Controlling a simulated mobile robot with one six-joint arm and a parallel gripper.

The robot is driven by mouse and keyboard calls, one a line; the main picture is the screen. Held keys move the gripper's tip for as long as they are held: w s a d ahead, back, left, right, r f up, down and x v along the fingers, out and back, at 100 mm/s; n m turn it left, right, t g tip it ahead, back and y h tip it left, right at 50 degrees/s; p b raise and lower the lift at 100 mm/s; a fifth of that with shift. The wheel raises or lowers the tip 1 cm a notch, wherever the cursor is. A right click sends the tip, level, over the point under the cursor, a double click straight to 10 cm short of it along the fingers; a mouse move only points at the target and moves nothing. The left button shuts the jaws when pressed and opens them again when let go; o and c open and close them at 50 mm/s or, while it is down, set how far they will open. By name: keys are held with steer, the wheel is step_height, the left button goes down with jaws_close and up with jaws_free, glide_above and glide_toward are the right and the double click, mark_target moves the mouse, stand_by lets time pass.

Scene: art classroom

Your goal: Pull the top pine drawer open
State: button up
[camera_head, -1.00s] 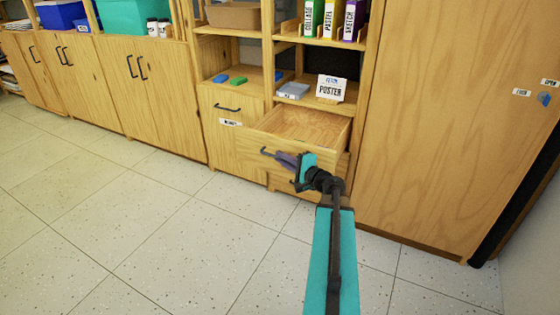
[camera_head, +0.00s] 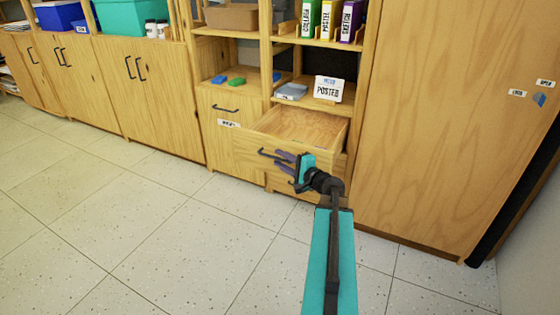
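The top pine drawer (camera_head: 303,124) is pulled out from the cabinet in the lower middle, and its inside shows empty. Its dark handle (camera_head: 264,153) sticks out at the front left. My gripper (camera_head: 283,160) is in front of the drawer front, just right of the handle's visible end. Its two purple-grey fingers are spread apart with a gap between them. The handle's right part is hidden behind the fingers, and I cannot tell whether they touch it.
A labelled pine door (camera_head: 233,117) with a dark handle is left of the drawer. A tall plain cabinet (camera_head: 448,130) stands close on the right. A shelf above holds a poster sign (camera_head: 328,89) and grey blocks (camera_head: 292,91). The tiled floor (camera_head: 130,215) is clear.

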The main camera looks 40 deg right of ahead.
steer(key=s+r+p, duration=0.1)
steer(key=s+p, duration=0.9)
steer(key=s, duration=0.3)
steer(key=shift+s+a, duration=0.2)
steer(key=shift+s, duration=0.05)
stand_by(0.5)
steer(key=shift+r, duration=0.1)
stand_by(0.4)
